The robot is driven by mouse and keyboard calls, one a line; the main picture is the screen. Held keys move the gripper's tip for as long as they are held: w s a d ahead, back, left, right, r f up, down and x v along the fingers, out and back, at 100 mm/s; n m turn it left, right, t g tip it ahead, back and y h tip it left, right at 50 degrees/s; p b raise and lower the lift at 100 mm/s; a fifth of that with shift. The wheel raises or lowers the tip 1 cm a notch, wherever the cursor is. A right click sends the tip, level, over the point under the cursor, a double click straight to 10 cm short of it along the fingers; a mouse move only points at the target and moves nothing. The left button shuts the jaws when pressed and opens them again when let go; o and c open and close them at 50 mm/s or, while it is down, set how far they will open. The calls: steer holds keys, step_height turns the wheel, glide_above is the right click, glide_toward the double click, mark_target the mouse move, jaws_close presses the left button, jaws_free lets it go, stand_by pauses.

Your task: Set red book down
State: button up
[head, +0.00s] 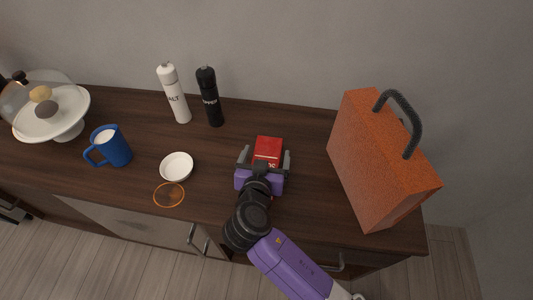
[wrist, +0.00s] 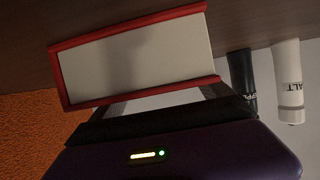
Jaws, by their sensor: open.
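The red book (head: 268,148) is on or just above the dark wooden counter (head: 310,178), in the middle of the head view. I cannot tell for sure whether it touches the wood. In the wrist view, the red book (wrist: 132,58) shows its red cover edges and pale pages, close to the counter surface. My gripper (head: 265,160) is open, with its grey fingers spread to the left and right of the book. The near part of the book is hidden behind my gripper. The fingertips cannot be made out in the wrist view.
An orange bag-like box (head: 375,160) with a dark handle stands right. A white salt mill (head: 174,95) and black pepper mill (head: 209,98) stand behind left. A white bowl (head: 177,167), orange ring (head: 169,195), blue mug (head: 111,147) and cake stand (head: 66,116) are left.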

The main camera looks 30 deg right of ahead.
steer(key=b+v, duration=0.1)
steer(key=v, duration=1)
steer(key=shift+s+a+r, duration=0.1)
steer(key=shift+s, duration=0.05)
steer(key=w+a+n+t+y, duration=0.1)
steer(key=a+n, duration=0.1)
steer(key=w+a+r+n+t+y, duration=0.1)
steer(key=a+n+y, duration=0.1)
steer(key=w+a+n+y, duration=0.1)
steer(key=a+n+y, duration=0.1)
steer(key=a, duration=0.1)
steer(key=shift+r+t, duration=0.25)
steer(key=shift+t, duration=0.15)
steer(key=s+n+y, duration=0.1)
steer(key=s+a+n+y, duration=0.1)
steer(key=s+y, duration=0.1)
steer(key=s+f+n+y, duration=0.1)
steer(key=n+y, duration=0.1)
steer(key=shift+s+a+f+t, duration=0.1)
steer(key=shift+s+a+t, duration=0.2)
steer(key=shift+s+t, duration=0.1)
steer(key=s+d+r+m+h, duration=0.1)
steer(key=s+d, duration=0.6)
steer(key=s, duration=0.5)
steer(key=s+d+r+m+h, duration=0.1)
steer(key=s+d+r, duration=0.1)
steer(key=s+d, duration=0.6)
steer(key=s, duration=0.4)
steer(key=shift+s+m, duration=0.35)
steer(key=shift+m, duration=0.05)
